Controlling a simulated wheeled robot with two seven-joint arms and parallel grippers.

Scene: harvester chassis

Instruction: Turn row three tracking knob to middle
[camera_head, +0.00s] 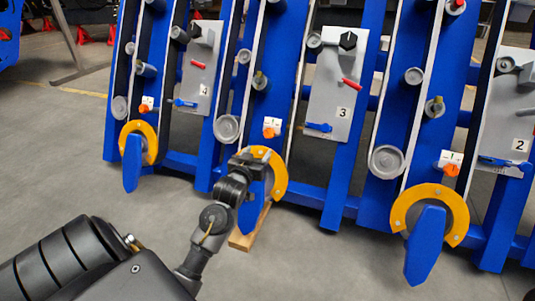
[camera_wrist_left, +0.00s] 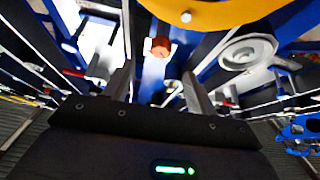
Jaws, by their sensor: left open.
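Grey panel number 3 (camera_head: 336,95) carries a black knob (camera_head: 348,40) at its top, a red lever (camera_head: 352,84) at mid-height and a blue lever (camera_head: 319,127) near its foot. An orange knob (camera_head: 269,132) on a white label marked 1 sits to the lower left of this panel. My left gripper (camera_head: 252,160) is in front of the yellow ring (camera_head: 279,178) below that orange knob, apart from panel 3. In the left wrist view its two fingers (camera_wrist_left: 158,88) are spread and empty, with an orange knob (camera_wrist_left: 160,48) beyond them. My right gripper does not show.
Similar panels number 4 (camera_head: 199,75) and number 2 (camera_head: 507,115) stand left and right. Blue pointed plates (camera_head: 426,248) and another yellow ring (camera_head: 456,212) jut forward low down. A wooden block (camera_head: 243,238) lies on the floor. The grey floor in front is mostly clear.

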